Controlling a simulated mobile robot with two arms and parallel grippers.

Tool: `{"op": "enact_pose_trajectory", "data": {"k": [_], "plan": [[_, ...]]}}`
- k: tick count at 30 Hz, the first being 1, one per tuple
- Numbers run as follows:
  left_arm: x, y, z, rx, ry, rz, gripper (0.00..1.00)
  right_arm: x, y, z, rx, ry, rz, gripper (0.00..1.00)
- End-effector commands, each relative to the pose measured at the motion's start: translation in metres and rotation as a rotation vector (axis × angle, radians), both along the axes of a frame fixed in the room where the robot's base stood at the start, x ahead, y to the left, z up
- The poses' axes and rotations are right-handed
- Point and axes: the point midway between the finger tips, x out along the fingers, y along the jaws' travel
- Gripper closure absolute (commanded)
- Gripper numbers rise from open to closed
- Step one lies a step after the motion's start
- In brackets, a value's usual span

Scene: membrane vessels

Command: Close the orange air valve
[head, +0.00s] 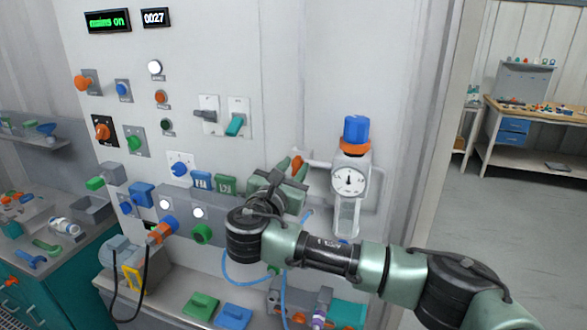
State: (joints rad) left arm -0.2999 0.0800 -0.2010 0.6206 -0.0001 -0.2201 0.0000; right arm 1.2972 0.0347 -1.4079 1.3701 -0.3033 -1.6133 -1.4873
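The orange air valve handle (297,164) shows as a small tilted orange piece on the white pipe, left of the regulator with the round gauge (349,180). My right arm comes in from the right. My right gripper (284,180) is at the wall panel, just below and left of the orange handle. Its body hides the lower part of the handle and the valve. Its fingertips are not clear, so I cannot tell whether it touches the handle or is open or shut. My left gripper is not in view.
A blue knob (355,132) tops the regulator beside my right gripper. Switches, knobs and plugs cover the panel to the left. A thin blue hose (232,277) hangs below. A shelf with green and blue blocks (201,305) juts out underneath. Open floor lies at the right.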

Motion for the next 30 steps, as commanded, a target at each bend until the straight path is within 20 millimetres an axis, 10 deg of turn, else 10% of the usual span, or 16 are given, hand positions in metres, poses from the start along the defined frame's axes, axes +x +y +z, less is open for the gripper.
{"op": "enact_pose_trajectory", "data": {"k": [30], "plan": [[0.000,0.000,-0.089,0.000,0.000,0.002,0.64,-0.001,-0.002,-0.008,0.605,-0.196,0.001,1.00]]}}
